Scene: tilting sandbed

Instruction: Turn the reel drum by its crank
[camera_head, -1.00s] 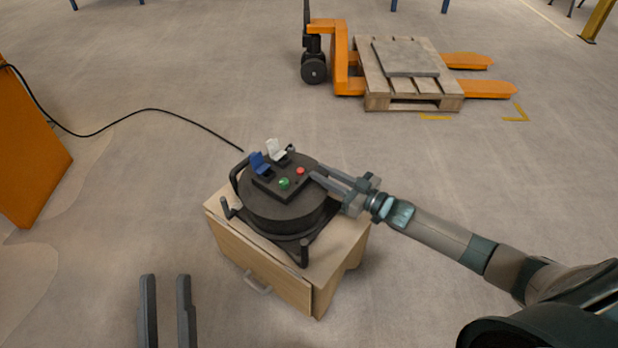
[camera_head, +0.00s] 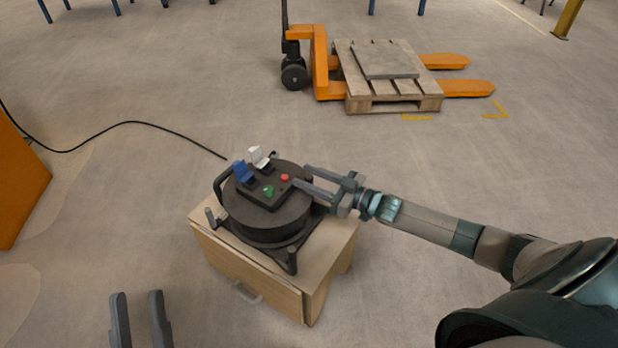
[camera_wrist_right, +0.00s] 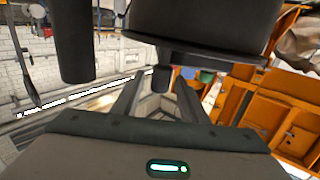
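The black reel drum (camera_head: 262,215) stands in a dark frame on a wooden cabinet (camera_head: 272,288). Its top panel carries blue and white flaps, a green knob and a red button. My right gripper (camera_head: 299,174) is at the drum's right edge with its fingers apart. In the right wrist view the drum (camera_wrist_right: 205,20) is overhead, and a short dark peg (camera_wrist_right: 160,78) shows between the open fingers, with no clear contact. I cannot tell whether this peg is the crank handle; no crank is clear in the head view. My left gripper (camera_head: 137,293) is open and empty at the lower left.
An orange pallet truck (camera_head: 322,62) with a wooden pallet (camera_head: 393,104) stands at the back. A black cable (camera_head: 130,122) lies on the floor left of the drum. An orange panel (camera_head: 20,190) stands at the left edge.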

